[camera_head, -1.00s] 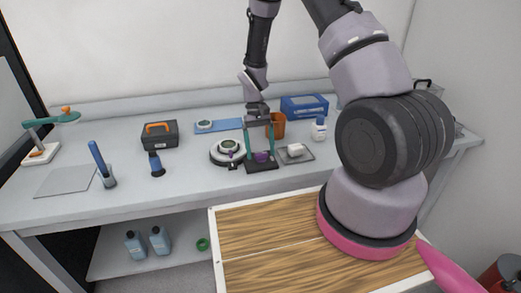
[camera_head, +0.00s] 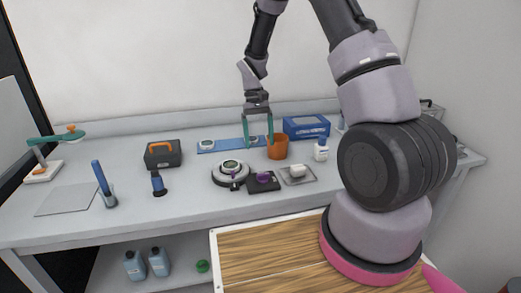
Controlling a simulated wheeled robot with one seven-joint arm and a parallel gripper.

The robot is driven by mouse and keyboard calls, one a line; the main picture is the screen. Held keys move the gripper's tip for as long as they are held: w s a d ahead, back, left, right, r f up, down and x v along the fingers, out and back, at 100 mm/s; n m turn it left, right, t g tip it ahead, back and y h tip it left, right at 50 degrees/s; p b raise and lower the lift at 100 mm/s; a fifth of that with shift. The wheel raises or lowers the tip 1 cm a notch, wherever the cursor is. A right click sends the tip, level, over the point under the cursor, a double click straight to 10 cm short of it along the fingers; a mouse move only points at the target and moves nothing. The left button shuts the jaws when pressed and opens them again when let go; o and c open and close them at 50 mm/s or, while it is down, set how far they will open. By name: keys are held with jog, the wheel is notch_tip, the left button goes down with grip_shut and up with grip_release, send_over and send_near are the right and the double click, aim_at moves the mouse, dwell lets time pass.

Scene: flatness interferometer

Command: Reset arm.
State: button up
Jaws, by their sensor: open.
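My gripper (camera_head: 258,143) hangs from my arm above the back middle of the bench (camera_head: 200,205). Its two teal fingers point down, apart, with nothing between them. Neither is in the gripper's hold.
A small tray (camera_head: 300,180) with a white item, a white bottle (camera_head: 321,151) and a blue box (camera_head: 305,127) stand to the right. A black case (camera_head: 163,154), a dark blue tool (camera_head: 158,184) and a grey plate (camera_head: 66,199) are to the left. The bench front is clear.

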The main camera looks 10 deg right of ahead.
jog(key=shift+r, duration=0.1)
jog(key=s+d+r+m+t+y, duration=0.15)
jog(key=s+r+t, duration=0.3)
jog(key=r, duration=0.85)
jog(key=s+d+r+m+t+y, duration=0.1)
jog(key=s+d+r+m+t, duration=0.15)
jog(key=s+r, duration=0.7)
jog(key=s+d+r+t, duration=0.2)
jog(key=s+r+t, duration=0.2)
jog(key=r, duration=0.5)
jog(key=shift+s+m+t, duration=0.3)
jog(key=shift+s, duration=0.75)
